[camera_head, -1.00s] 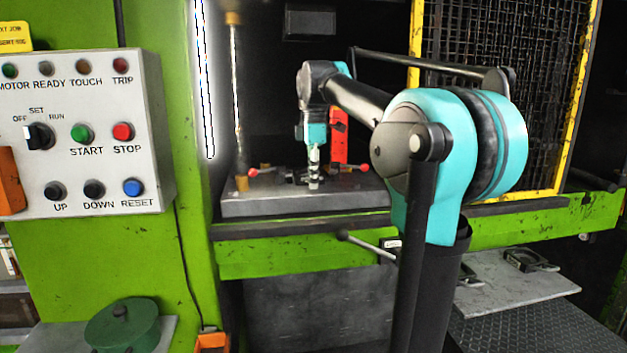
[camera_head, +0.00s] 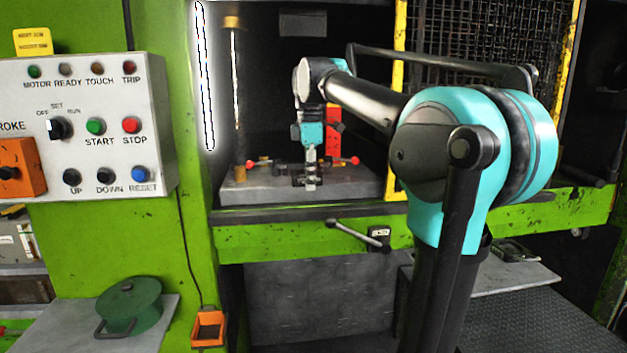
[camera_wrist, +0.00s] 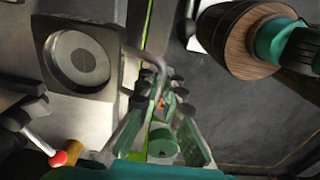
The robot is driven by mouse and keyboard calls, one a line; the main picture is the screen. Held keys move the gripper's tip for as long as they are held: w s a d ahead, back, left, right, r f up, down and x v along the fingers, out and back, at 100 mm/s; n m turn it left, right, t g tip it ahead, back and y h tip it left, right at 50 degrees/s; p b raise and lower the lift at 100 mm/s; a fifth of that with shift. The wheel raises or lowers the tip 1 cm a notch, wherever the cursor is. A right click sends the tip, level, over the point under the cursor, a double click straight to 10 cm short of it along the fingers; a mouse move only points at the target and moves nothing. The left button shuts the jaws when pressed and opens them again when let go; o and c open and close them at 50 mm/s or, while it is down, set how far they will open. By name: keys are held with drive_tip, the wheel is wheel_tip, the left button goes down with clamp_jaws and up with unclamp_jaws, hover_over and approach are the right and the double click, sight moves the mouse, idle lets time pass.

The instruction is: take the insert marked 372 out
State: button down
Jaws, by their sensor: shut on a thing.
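My gripper (camera_head: 310,180) is down at the press bed, low between two red-knobbed levers. In the wrist view its fingers (camera_wrist: 163,92) are closed around a bent grey handle (camera_wrist: 150,58). The handle is beside a square metal block (camera_wrist: 82,58) with a round recess, which appears to be the insert. I cannot read the number 372 on it. In the head view the gripper hides much of the dark insert area. I cannot tell whether the block is lifted or seated.
The levers' red knobs (camera_head: 250,164) (camera_head: 355,160) flank the gripper. A guide column (camera_head: 237,100) stands left and a mesh guard (camera_head: 480,45) right. A side shelf (camera_head: 485,277) lies lower right. A green lidded pot (camera_head: 128,303) stands lower left, below the control panel (camera_head: 85,125).

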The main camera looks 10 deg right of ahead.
drive_tip(key=shift+s, duration=0.6)
drive_tip(key=c, duration=1.6)
unclamp_jaws()
wheel_tip(320, 180, up, 12)
